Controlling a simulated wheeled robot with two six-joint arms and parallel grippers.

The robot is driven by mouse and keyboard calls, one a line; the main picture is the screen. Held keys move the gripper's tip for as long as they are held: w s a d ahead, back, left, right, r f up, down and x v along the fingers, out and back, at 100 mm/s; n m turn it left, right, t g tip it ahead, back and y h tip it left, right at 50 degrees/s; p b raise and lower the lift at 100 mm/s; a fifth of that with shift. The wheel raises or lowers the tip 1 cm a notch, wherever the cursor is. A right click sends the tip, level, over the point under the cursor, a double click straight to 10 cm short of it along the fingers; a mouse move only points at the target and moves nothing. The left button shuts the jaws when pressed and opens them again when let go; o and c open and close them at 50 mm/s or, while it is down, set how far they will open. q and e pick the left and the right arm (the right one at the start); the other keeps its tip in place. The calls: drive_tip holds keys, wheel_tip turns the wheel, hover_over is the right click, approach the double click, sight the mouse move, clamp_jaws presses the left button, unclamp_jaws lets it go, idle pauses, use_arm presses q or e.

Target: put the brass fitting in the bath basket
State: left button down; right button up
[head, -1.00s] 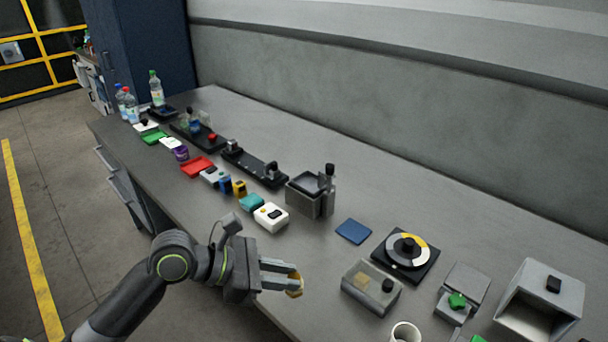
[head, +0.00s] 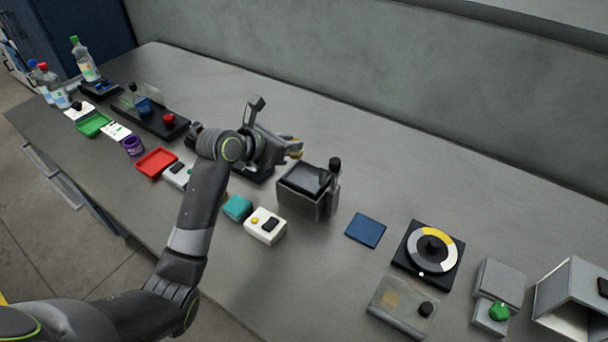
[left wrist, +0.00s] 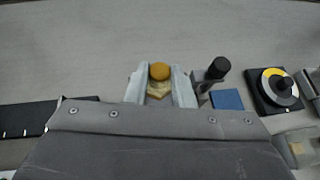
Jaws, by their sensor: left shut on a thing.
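My left gripper (head: 290,150) is shut on the brass fitting (head: 296,154) and holds it above the table, by the far left side of the bath. In the left wrist view the fitting (left wrist: 159,74) shows a round golden top and a paler lower part between the fingertips (left wrist: 160,88). The bath (head: 302,198) is a grey box with a dark top opening. A post with a black knob (head: 335,164) stands at its right side; the knob also shows in the left wrist view (left wrist: 220,67). I cannot make out the basket clearly. My right gripper is out of view.
A blue pad (head: 366,230), a dial (head: 430,250) and a clear-topped box (head: 400,308) are to the right. A white box with buttons (head: 265,226) and a teal block (head: 237,207) are in front. The table behind the bath is clear.

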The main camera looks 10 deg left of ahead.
sight(293, 157)
use_arm(q)
drive_tip(key=shift+w+d+r, duration=0.15)
drive_tip(key=shift+w+d, duration=0.1)
drive_tip(key=shift+d, duration=0.2)
drive_tip(key=shift+w+d+r, duration=0.1)
drive_tip(key=shift+w+d, duration=0.1)
drive_tip(key=shift+d, duration=0.2)
drive_tip(key=shift+w+d+f, duration=0.15)
drive_tip(key=shift+d+f, duration=0.05)
drive_tip(key=shift+d, duration=0.1)
drive_tip(key=f, duration=0.5)
drive_tip(key=shift+w+a+f+p, duration=0.2)
drive_tip(key=shift+f+p, duration=0.1)
drive_tip(key=shift+f, duration=2.1)
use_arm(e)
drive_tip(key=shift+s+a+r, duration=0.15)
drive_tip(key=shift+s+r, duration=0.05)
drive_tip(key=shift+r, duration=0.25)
use_arm(q)
drive_tip(key=shift+f, duration=0.15)
drive_tip(key=c, duration=1.3)
unclamp_jaws()
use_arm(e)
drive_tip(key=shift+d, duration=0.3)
